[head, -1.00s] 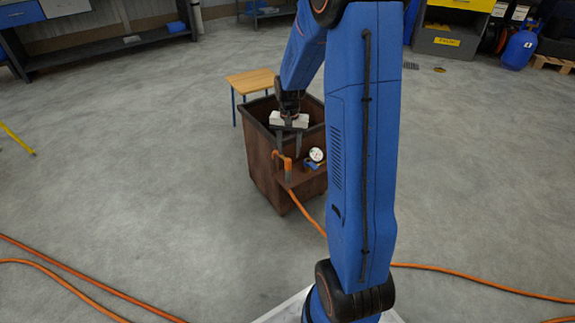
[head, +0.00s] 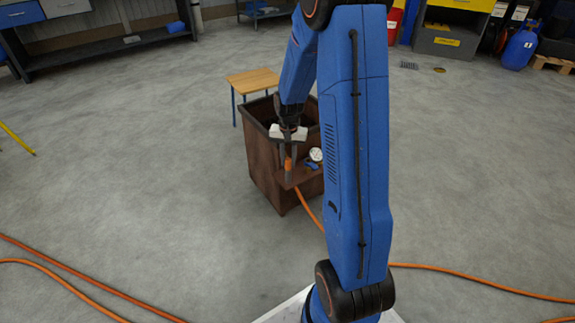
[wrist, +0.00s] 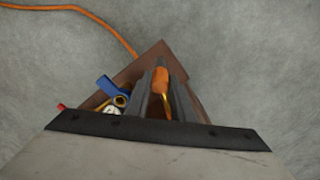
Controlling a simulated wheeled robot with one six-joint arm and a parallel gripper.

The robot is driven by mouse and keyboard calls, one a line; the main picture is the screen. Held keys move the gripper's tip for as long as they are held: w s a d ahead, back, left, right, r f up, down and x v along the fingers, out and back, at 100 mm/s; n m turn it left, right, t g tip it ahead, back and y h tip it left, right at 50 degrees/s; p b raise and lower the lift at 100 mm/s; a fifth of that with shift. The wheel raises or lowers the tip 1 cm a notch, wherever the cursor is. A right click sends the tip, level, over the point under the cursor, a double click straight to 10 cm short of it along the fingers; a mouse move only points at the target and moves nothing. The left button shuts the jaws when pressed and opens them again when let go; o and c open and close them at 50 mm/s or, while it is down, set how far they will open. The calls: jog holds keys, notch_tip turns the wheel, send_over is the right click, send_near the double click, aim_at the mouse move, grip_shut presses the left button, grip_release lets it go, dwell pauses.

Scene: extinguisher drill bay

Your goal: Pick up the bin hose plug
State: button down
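The bin hose plug (head: 288,164) is an orange upright piece on the small brown ledge (head: 301,180) at the front of the brown bin (head: 262,160). My gripper (head: 288,170) points down over the ledge, with one finger on each side of the plug. The wrist view also shows the orange plug (wrist: 161,82) between the two grey fingers (wrist: 162,95), which look closed against it. The plug still appears to be at the ledge. Its lower part is partly hidden by the fingers.
A white-faced gauge (head: 315,154) and a blue-handled valve (wrist: 107,88) sit close beside the plug. An orange hose (head: 309,207) runs from the ledge across the floor. A small wooden table (head: 251,80) stands behind the bin.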

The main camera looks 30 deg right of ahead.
jog(key=shift+r, duration=0.15)
notch_tip(320, 180, up, 10)
jog(key=shift+f, duration=0.1)
dwell(0.6)
